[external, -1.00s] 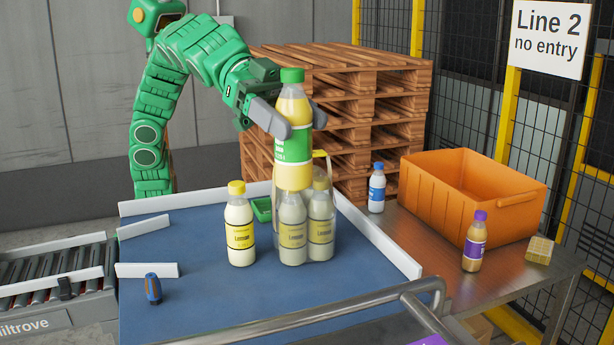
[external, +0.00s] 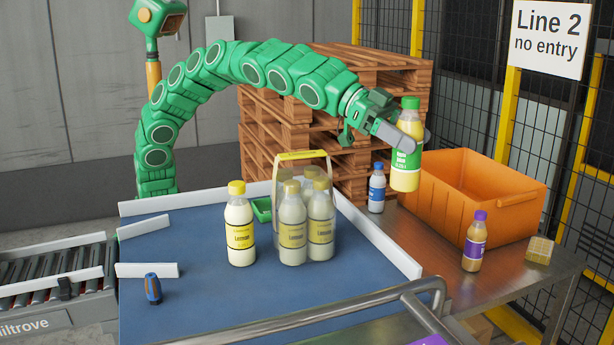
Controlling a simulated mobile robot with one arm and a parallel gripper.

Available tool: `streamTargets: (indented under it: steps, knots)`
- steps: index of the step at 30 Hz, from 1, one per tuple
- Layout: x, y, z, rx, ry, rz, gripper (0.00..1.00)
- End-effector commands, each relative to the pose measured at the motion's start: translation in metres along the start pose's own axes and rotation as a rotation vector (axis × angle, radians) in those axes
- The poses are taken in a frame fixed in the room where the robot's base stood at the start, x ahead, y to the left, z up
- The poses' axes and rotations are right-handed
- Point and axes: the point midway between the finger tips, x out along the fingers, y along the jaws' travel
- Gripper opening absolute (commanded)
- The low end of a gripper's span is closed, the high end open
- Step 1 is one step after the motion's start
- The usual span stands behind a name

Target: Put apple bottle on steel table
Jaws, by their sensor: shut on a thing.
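The apple bottle (external: 405,175), with a green cap, green label and pale yellow juice, is upright in my gripper (external: 411,137). The gripper is shut on its upper part. The bottle hangs in front of the left end of the orange crate in the picture; its exact height above the steel table cannot be told. The steel table (external: 507,286) is at the right, beside the blue packing surface. Part of the crate is hidden behind the bottle.
The orange crate (external: 478,212), a blue-capped bottle (external: 376,190), a purple-capped bottle (external: 474,243) and a yellow block (external: 540,250) stand on the steel table. Lemon bottles (external: 240,228) and a clear carrier (external: 302,157) stand on the blue surface (external: 215,295).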

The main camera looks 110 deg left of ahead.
Motion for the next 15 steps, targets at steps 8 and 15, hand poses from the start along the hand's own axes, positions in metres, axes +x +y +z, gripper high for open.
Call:
streamTargets:
  steps: [8,15]
  knots:
    - [0.013,-0.03,0.025,-0.007,-0.003,-0.022,0.21]
    - [0.022,-0.051,0.047,-0.013,-0.003,-0.037,0.21]
